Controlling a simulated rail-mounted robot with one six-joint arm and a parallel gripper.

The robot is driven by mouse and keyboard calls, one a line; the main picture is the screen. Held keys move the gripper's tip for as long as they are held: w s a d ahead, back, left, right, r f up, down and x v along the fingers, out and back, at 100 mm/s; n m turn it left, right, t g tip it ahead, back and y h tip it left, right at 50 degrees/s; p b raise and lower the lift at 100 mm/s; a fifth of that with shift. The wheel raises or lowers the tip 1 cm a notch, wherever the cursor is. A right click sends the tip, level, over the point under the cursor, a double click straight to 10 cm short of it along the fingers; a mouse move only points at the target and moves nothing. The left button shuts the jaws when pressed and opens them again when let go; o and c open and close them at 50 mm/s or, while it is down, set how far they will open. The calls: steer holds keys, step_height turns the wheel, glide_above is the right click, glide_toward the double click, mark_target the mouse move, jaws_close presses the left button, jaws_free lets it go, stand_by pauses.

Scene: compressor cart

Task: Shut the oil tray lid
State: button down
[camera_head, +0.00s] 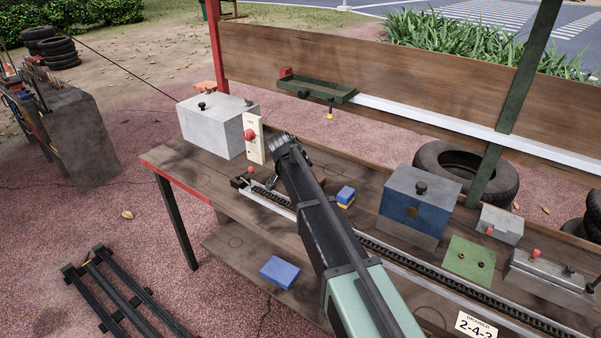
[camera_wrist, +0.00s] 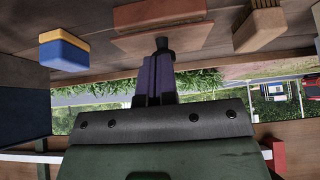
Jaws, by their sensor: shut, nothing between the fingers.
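A long shallow green tray (camera_head: 316,90) sits on the back board at the white rail and looks open at the top. It looks like the oil tray, but no label shows and I cannot clearly make out its lid. In the wrist view the fingers (camera_wrist: 161,45) are together and empty, in front of a reddish-brown panel (camera_wrist: 160,15). The arm hides part of the bench.
A grey box (camera_head: 212,128) and a cream plate with a red knob (camera_head: 253,142) stand left of my gripper. A blue-yellow block (camera_head: 346,196) and a blue-grey box (camera_head: 420,200) are to the right. A dark rack (camera_head: 265,195) runs along the bench.

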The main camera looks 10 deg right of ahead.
steer(key=p+v, duration=0.8)
steer(key=v, duration=0.2)
steer(key=w+d+r+m+g+y+p, duration=0.4)
steer(key=w+d+r+m+p, duration=0.2)
steer(key=w+d+m+p, duration=0.45)
steer(key=s+a+f+m+b, duration=0.1)
steer(key=f+m+b, duration=0.1)
steer(key=f+b, duration=0.2)
steer(key=s+a+f+m+b, duration=0.2)
steer(key=f+m+b, duration=0.1)
steer(key=f+b, duration=0.2)
steer(key=s+a+f+m+g+y+b, duration=0.1)
steer(key=a+f+m+b, duration=0.1)
steer(key=f+b, duration=0.3)
steer(key=shift+s+a+f+m+b, duration=0.25)
steer(key=shift+s+b, duration=0.15)
steer(key=shift+b, duration=0.65)
steer(key=shift+r, duration=0.15)
